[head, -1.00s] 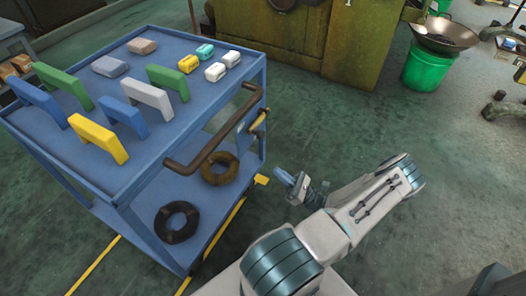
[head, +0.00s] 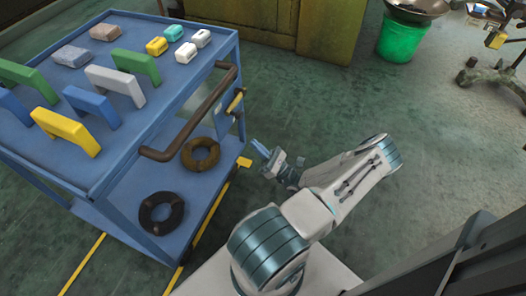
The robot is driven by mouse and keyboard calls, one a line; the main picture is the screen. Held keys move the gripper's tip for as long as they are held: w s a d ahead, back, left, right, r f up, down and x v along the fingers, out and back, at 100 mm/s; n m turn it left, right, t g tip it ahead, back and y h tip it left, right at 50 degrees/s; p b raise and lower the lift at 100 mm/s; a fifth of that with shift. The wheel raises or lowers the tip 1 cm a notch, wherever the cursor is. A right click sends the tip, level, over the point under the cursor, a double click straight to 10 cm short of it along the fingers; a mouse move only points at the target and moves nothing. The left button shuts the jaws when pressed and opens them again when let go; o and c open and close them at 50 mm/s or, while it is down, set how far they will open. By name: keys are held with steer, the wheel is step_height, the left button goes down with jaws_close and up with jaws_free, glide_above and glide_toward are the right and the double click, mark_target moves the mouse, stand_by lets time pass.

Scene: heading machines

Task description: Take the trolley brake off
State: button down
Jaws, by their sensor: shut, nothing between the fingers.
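The blue trolley (head: 88,180) stands at the left with its dark bar handle (head: 190,125) facing me. A yellow lever (head: 236,101) sits on a blue plate at its right corner post. A small yellow pedal (head: 243,162) sticks out low at the same corner, near the floor. I cannot tell for certain which of these is the brake. My gripper (head: 262,150) is shut and empty. It shows just right of the pedal and below the lever in the picture, apparently apart from both. The wheel at that corner is hardly visible.
Coloured blocks and arches, such as a yellow arch (head: 66,130), stand on the trolley top. Two rings (head: 162,213) lie on its lower shelf. A green bucket (head: 400,40) and a yellow-green cabinet (head: 330,30) are behind.

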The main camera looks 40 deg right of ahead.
steer(key=w+r+b, duration=0.1)
steer(key=w+r, duration=0.3)
steer(key=r, duration=0.2)
steer(key=shift+w+a+r, duration=0.15)
steer(key=shift+a+r, duration=0.15)
steer(key=shift+r, duration=0.05)
steer(key=shift+r, duration=0.15)
